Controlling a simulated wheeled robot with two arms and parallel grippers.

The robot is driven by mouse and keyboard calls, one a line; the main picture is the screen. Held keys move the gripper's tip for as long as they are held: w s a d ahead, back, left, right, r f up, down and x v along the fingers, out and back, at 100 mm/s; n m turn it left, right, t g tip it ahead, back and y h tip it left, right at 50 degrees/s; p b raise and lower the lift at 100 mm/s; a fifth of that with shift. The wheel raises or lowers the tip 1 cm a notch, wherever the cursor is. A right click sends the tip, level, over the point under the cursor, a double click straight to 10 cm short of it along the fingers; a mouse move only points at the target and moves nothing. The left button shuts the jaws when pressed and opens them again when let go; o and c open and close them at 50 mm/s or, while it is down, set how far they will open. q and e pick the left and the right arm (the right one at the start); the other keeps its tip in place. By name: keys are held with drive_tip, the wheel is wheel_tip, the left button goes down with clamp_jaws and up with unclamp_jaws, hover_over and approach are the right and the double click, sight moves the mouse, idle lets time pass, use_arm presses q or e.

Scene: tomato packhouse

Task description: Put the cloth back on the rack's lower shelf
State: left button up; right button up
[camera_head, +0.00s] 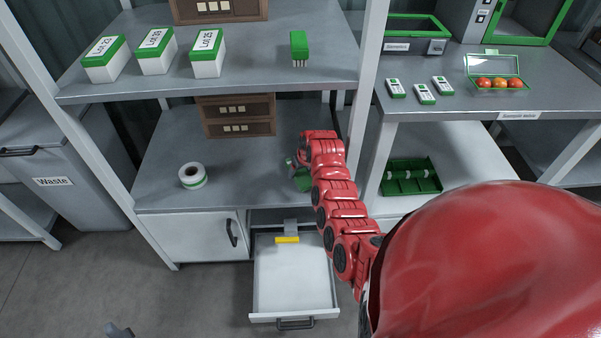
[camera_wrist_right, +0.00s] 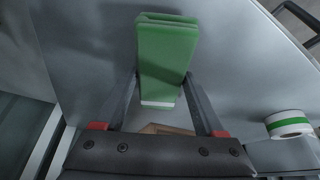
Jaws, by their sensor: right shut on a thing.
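The cloth (camera_wrist_right: 167,50) is a green folded block with a pale end. It stands between the fingers of my right gripper (camera_wrist_right: 163,100), which is shut on it. In the head view the green cloth (camera_head: 302,181) shows partly behind my right gripper (camera_head: 296,165), at the right part of the rack's lower shelf (camera_head: 240,180). I cannot tell whether the cloth touches the shelf. A small grey tip at the bottom edge of the head view may be my left gripper (camera_head: 117,330); its jaws cannot be made out.
A white-green roll (camera_head: 192,176) and a brown box (camera_head: 237,116) stand on the lower shelf, left of the cloth. Below, a drawer (camera_head: 292,280) is open with a yellow item (camera_head: 287,240) in it. Lot boxes (camera_head: 207,54) and a green brush-like item (camera_head: 299,47) sit above.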

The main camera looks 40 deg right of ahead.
drive_tip(key=shift+f, duration=0.45)
drive_tip(key=shift+f, duration=0.15)
drive_tip(key=o, duration=1.3)
